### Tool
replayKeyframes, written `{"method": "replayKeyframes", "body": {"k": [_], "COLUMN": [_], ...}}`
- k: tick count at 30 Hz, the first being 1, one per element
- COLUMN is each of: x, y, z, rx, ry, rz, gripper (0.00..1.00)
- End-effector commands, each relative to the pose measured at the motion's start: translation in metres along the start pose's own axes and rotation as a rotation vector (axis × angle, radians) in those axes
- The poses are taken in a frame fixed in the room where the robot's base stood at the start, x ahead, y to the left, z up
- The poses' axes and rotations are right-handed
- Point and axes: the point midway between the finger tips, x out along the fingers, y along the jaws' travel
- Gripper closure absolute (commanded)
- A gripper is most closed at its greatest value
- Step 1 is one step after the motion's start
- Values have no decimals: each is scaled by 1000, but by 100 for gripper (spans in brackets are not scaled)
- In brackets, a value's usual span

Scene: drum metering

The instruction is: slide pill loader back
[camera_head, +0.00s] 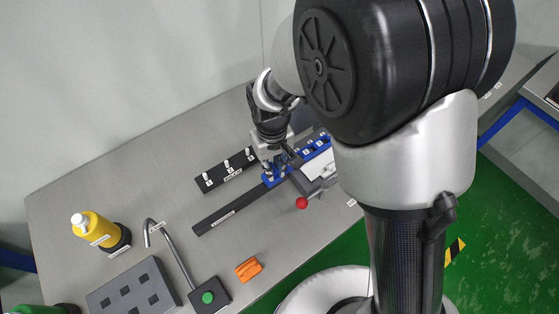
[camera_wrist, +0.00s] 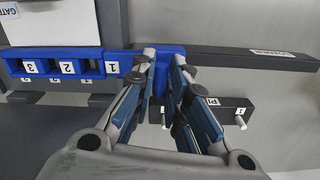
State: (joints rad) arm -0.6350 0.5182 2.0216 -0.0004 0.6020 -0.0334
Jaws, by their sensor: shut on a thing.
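The blue pill loader (camera_wrist: 90,56) lies along a dark rail in the wrist view, with square pockets labelled 1, 2 and 3. It also shows in the head view (camera_head: 316,149), partly hidden behind my arm. My gripper (camera_wrist: 165,62) is shut on the blue block at the loader's end, beside pocket 1. In the head view my gripper (camera_head: 272,174) points down onto this end. The dark rail (camera_head: 226,211) runs bare to the lower left of the loader. The contact between fingertips and block is partly hidden by the fingers.
A black rack (camera_head: 229,172) with several white pegs stands behind the rail. A red-knobbed lever (camera_head: 302,203) sits close in front of the loader. A yellow bottle (camera_head: 92,226), bent metal spout (camera_head: 174,247), green-button box (camera_head: 209,296), grey block (camera_head: 130,290) and orange piece (camera_head: 249,269) stand left and in front.

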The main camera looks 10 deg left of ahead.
Motion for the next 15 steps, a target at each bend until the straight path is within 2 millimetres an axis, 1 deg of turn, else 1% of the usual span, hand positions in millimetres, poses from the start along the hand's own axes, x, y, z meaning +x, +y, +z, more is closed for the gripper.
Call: {"method": "replayKeyframes", "body": {"k": [1,5,15], "x": [-1,-1,-1], "y": [-10,-39,-129], "z": [2,7,26], "rx": [-1,-3,-4], "ry": [1,1,1], "rz": [-1,-1,-1], "gripper": [100,100,100]}}
